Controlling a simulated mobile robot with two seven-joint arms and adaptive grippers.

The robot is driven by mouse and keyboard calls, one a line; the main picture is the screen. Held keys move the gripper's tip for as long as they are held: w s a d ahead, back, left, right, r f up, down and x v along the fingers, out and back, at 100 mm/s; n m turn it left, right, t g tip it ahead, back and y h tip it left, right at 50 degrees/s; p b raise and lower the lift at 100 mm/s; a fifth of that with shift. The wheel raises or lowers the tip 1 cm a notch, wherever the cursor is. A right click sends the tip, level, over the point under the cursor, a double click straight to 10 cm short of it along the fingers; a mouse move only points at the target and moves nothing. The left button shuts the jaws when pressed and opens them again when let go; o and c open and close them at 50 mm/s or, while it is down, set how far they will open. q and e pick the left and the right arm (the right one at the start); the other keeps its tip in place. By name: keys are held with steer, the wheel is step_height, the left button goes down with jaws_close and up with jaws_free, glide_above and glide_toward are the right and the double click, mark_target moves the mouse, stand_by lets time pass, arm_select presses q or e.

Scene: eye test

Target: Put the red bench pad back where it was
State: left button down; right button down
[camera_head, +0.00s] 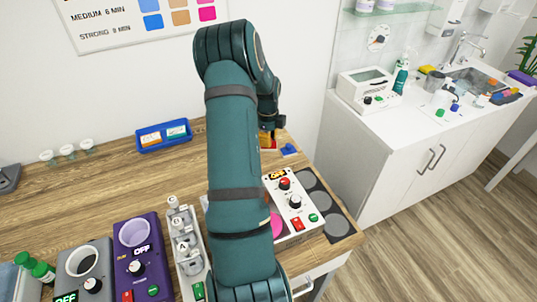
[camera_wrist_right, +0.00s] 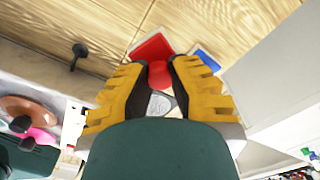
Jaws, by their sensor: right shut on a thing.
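The red bench pad (camera_wrist_right: 149,47) shows in the right wrist view as a flat red square just beyond my fingertips. A short red round piece (camera_wrist_right: 158,74), which looks like its grip, sits between the yellow fingertips of my right gripper (camera_wrist_right: 160,72). The gripper is shut on it. I cannot tell whether the pad touches the wooden bench or hangs just above it. In the head view my right gripper (camera_head: 268,138) is over the bench's far right part, and my own arm hides most of the pad. My left gripper is not in view.
A blue pad (camera_head: 289,149) lies close to the right of the gripper. A white panel with knobs (camera_head: 296,205) and dark round spots (camera_head: 335,222) are nearer. A blue tray (camera_head: 163,136) stands left, a purple device (camera_head: 140,260) front left. The bench (camera_head: 100,180) is clear at left-centre.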

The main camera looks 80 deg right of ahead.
mark_target(268, 151)
steer(key=shift+f, duration=2.85)
steer(key=shift+f+b, duration=0.2)
steer(key=shift+b, duration=0.1)
steer(key=c, duration=1)
jaws_free()
steer(key=shift+r, duration=0.2)
